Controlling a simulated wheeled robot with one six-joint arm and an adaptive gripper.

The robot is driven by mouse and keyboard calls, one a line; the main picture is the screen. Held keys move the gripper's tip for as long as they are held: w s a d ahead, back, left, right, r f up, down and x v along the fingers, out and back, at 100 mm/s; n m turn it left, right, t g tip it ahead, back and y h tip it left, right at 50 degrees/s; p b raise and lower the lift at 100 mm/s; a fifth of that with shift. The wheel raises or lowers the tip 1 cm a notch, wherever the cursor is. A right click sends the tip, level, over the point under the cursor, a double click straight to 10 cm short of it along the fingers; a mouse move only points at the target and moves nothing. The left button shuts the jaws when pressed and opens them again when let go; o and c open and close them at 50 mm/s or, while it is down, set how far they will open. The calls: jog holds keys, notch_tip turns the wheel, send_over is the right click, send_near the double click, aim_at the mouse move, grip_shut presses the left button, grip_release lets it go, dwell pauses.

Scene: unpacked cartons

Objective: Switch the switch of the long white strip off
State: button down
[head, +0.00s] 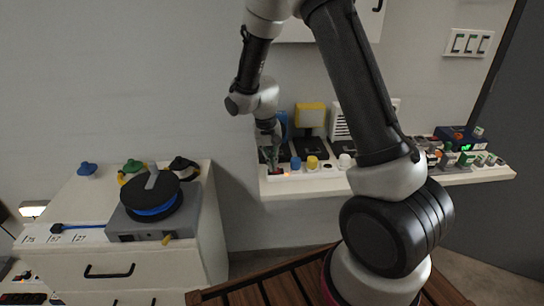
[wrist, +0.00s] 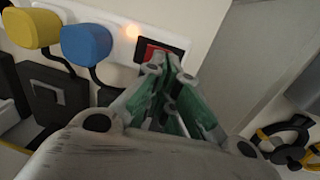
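The long white strip (head: 318,171) lies along the front of the wall shelf, with blue, yellow and white plugs in it. In the wrist view the strip (wrist: 112,22) carries a red switch (wrist: 154,52) in a black frame near its end. A small orange light (wrist: 132,30) glows beside the switch. My gripper (head: 271,169) is at the strip's left end. In the wrist view my gripper (wrist: 167,62) has its green-sided fingers drawn together, with nothing seen between them. The tips overlap the lower right part of the switch and hide it; I cannot tell whether they touch.
A yellow plug (wrist: 31,28) and a blue plug (wrist: 86,44) stand close to the switch. Black adapters and a yellow-topped box (head: 310,115) sit behind the strip. Another crowded strip is at the shelf's right. A cable reel (head: 152,197) stands on the left cabinet.

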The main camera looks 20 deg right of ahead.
notch_tip(320, 180, up, 14)
jog(key=a, duration=0.1)
jog(key=shift+w+a, duration=0.2)
jog(key=shift+a, duration=0.1)
jog(key=shift+s+d+r, duration=0.15)
jog(key=shift+d+r, duration=0.05)
jog(key=shift+d, duration=0.45)
jog(key=shift+f, duration=0.1)
jog(key=f, duration=0.4)
jog(key=d+f, duration=0.1)
jog(key=f, duration=0.8)
jog(key=shift+s+d+f, duration=0.25)
jog(key=shift+d+f, duration=0.05)
jog(key=shift+f, duration=0.1)
